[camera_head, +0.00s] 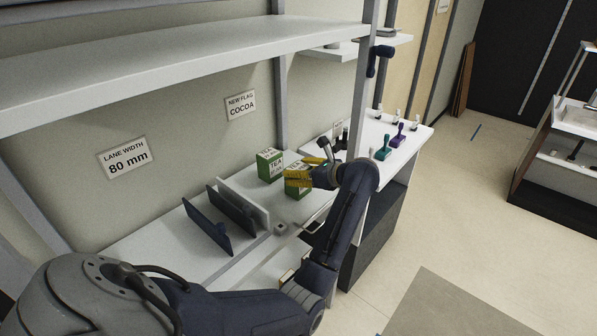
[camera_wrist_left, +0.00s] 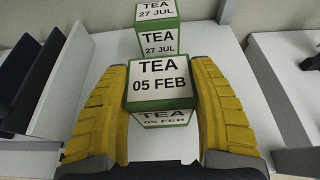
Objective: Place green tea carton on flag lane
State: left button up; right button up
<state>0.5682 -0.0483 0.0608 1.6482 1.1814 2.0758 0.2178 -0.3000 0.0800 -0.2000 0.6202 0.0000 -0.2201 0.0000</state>
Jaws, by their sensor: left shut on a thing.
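A green tea carton (camera_wrist_left: 160,85) with white labels reading TEA 05 FEB sits between the yellow fingers of my left gripper (camera_wrist_left: 160,110), which is shut on it. In the head view my left gripper (camera_head: 312,176) covers part of this carton (camera_head: 296,191). A second green tea carton (camera_head: 270,165), labelled TEA 27 JUL, stands just behind it; it also shows in the left wrist view (camera_wrist_left: 157,42). I cannot tell whether the held carton touches the shelf. No flag lane is clearly marked by a flag. My right gripper is not in view.
Dark and white upright dividers (camera_head: 236,208) stand on the white shelf (camera_head: 160,240) left of the cartons. Wall signs read LANE WIDTH 80 mm (camera_head: 124,157) and NEW FLAG COCOA (camera_head: 241,105). An upper shelf (camera_head: 170,62) overhangs. Teal and purple tools stand on the right counter.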

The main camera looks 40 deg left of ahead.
pick_arm(q)
jog(key=shift+f, duration=0.15)
jog(key=o, duration=1.2)
jog(key=shift+r, duration=0.2)
jog(key=shift+v, duration=3.8)
